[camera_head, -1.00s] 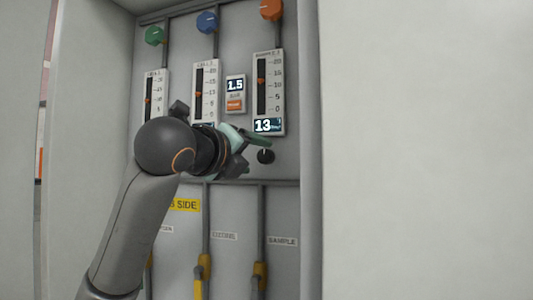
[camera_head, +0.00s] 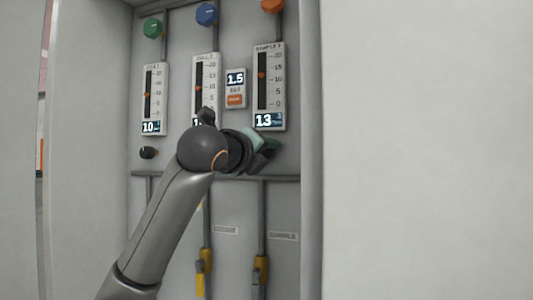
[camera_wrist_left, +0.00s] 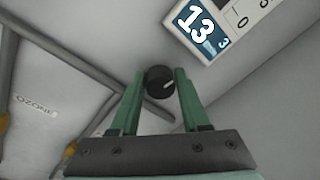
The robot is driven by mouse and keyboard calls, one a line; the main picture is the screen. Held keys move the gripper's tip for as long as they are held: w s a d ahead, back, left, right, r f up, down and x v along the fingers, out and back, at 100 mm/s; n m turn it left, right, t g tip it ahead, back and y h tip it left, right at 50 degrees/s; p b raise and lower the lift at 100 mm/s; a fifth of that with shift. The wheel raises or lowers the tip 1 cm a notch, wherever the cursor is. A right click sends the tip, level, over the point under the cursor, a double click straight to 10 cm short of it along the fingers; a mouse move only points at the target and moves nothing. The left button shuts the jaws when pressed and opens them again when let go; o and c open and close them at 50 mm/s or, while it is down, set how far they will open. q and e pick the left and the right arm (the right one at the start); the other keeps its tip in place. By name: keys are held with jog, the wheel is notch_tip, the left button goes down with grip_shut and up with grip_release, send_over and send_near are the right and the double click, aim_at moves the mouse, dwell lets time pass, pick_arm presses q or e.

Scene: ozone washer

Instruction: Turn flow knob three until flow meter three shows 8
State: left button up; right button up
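Flow meter three (camera_head: 270,87) is the rightmost meter on the panel, and its display (camera_head: 268,120) reads 13. The display also shows large in the left wrist view (camera_wrist_left: 201,28). In the left wrist view the green fingers (camera_wrist_left: 159,88) stand apart, one on each side of the knob, with narrow gaps. I cannot tell whether they touch it. My right gripper is not in view.
Flow meter one (camera_head: 153,98) reads 10, with its black knob (camera_head: 147,153) below. My arm partly covers flow meter two (camera_head: 204,80). A pressure display (camera_head: 235,78) reads 1.5. The cabinet's side wall (camera_head: 312,150) stands close right of the gripper. Pipes with yellow valves (camera_head: 260,268) run below.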

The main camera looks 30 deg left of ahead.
pick_arm(q)
grip_shut()
jog(key=shift+n, duration=0.3)
jog(key=n, duration=0.5)
jog(key=shift+r, duration=0.1)
jog(key=shift+r+n+t+y, duration=0.1)
jog(key=shift+n+t+y, duration=0.25)
jog(key=shift+n, duration=2.45)
jog(key=shift+o, duration=2.2)
grip_release()
